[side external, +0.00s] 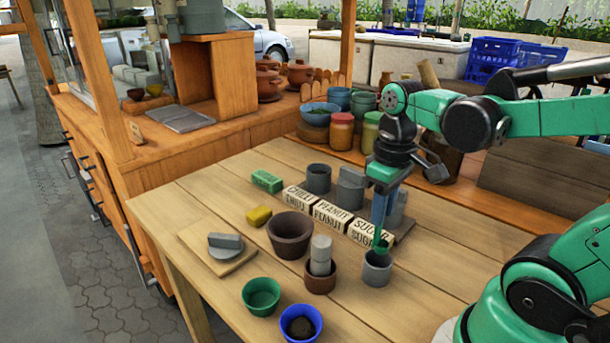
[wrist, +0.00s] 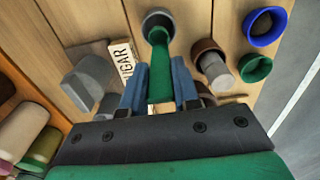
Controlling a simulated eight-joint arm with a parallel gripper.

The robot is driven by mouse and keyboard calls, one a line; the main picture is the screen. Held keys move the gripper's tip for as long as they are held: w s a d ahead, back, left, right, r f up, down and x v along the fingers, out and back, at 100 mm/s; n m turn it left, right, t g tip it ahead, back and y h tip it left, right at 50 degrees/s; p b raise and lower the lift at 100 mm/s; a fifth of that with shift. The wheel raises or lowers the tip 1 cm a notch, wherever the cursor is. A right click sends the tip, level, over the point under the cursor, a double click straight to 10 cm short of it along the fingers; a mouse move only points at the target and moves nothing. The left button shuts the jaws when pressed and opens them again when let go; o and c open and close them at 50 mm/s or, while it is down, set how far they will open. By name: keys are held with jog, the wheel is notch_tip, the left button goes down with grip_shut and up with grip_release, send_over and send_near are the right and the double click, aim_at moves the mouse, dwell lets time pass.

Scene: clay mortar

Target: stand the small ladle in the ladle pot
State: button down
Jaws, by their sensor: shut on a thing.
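My gripper (side external: 382,218) is shut on the small green ladle (side external: 381,246), pointing down over the table. In the wrist view the ladle's green handle (wrist: 160,85) lies between the two blue fingers (wrist: 160,72), and its rounded end (wrist: 157,37) reaches the mouth of a grey pot. This grey pot (side external: 376,272), which looks like the ladle pot, stands upright on the table directly below the gripper. It also shows in the wrist view (wrist: 158,15). The ladle's lower end overlaps the pot's rim; I cannot tell how far inside it is.
A brown pot with a pale pestle (side external: 320,283) stands just left of the grey pot. A larger dark mortar (side external: 290,236) is behind it. Green (side external: 261,297) and blue (side external: 301,324) bowls are at the front. Lettered blocks (side external: 331,214) lie behind. The table right of the grey pot is clear.

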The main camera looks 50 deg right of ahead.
aim_at(378, 241)
jog(key=shift+f, duration=2.2)
jog(key=c, duration=0.6)
grip_release()
jog(key=shift+r, duration=2.85)
